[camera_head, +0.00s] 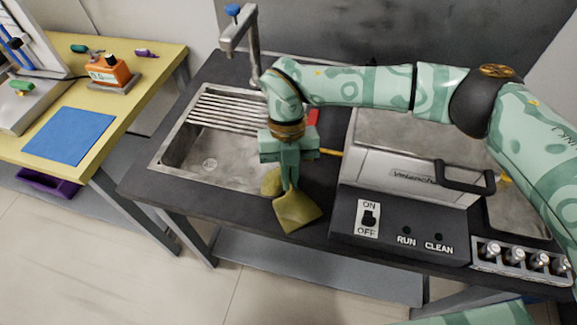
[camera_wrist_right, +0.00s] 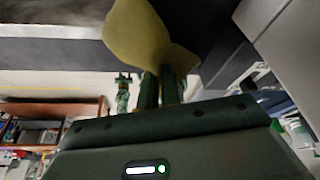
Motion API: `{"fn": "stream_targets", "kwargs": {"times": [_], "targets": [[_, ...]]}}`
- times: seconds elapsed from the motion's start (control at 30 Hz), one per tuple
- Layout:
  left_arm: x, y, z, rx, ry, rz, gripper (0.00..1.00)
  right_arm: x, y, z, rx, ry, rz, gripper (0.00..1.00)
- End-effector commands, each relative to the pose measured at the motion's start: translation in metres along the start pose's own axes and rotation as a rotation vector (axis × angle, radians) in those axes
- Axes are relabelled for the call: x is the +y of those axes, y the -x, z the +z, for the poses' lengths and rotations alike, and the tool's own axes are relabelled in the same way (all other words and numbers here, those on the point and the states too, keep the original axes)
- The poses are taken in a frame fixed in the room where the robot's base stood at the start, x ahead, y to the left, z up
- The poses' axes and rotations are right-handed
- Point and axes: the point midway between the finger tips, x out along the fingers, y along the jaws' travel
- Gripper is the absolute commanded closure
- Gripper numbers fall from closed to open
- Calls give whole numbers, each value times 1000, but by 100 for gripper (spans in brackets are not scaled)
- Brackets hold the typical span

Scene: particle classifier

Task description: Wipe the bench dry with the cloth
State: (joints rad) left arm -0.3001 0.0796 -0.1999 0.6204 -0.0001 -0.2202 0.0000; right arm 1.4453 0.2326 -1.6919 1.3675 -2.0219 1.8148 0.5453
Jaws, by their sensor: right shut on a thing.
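A yellow-olive cloth (camera_head: 297,210) hangs from my right gripper (camera_head: 289,184) at the front of the dark bench (camera_head: 334,216), between the sink and the grey machine. The gripper is shut on the cloth. One part of the cloth spreads down toward the bench's front edge and another part shows behind the fingers. I cannot tell how firmly it touches the bench. In the right wrist view the cloth (camera_wrist_right: 138,36) shows above the gripper fingers (camera_wrist_right: 158,88). No wet patch can be made out on the bench. My left gripper is not in view.
A steel sink (camera_head: 182,158) with a drying rack and a tap (camera_head: 240,35) lies left of the gripper. The machine (camera_head: 400,185) with an ON/OFF switch stands close on the right, with a vial rack (camera_head: 520,262) beside it. A yellow table (camera_head: 125,115) stands at far left.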

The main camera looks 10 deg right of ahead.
Motion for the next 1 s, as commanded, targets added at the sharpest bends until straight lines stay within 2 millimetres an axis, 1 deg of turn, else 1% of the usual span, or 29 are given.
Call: {"fn": "stream_targets", "kwargs": {"times": [0.03,0.1,0.3,0.6,0.67,0.7,0.77,0.8,0.87,1.0], "targets": [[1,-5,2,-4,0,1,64,0,-9,3,3,0,0,100],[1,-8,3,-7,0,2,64,0,-17,6,4,0,0,100],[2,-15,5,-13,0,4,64,0,-34,12,2,0,0,100],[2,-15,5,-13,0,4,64,0,-35,13,0,1,0,100],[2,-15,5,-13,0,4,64,0,-35,13,0,1,0,84],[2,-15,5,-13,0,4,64,0,-35,13,0,1,0,73],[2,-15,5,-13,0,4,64,0,-35,13,0,1,1,56],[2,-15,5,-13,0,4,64,0,-35,13,0,1,1,45],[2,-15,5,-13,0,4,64,0,-35,13,0,1,1,28],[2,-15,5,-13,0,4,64,0,-35,13,0,1,1,27]]}}
